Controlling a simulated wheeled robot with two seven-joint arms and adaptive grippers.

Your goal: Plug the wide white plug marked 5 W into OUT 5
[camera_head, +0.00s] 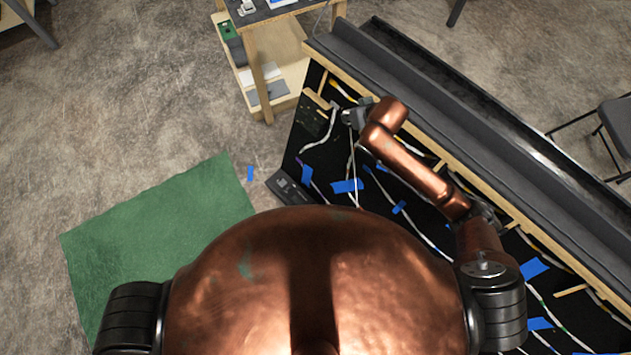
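The open console (315,135) has a black inner face with several loose cables and strips of blue tape. My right arm reaches over it from the lower right. My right gripper (350,117) is at the console's upper left part, small and dark. A thin pale cable (353,165) hangs down from beside it. I cannot tell whether its fingers are open or shut, or whether they hold a plug. The plug marked 5 W and the OUT 5 label cannot be made out. A dark grey box (289,189) lies at the console's lower left corner. My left gripper is out of view.
A wooden bench (262,70) with a lower shelf stands at the top, close to the console's upper left end. A green mat (155,240) lies on bare concrete floor at left. A dark folding chair (610,125) stands at far right. My copper body covers the lower middle.

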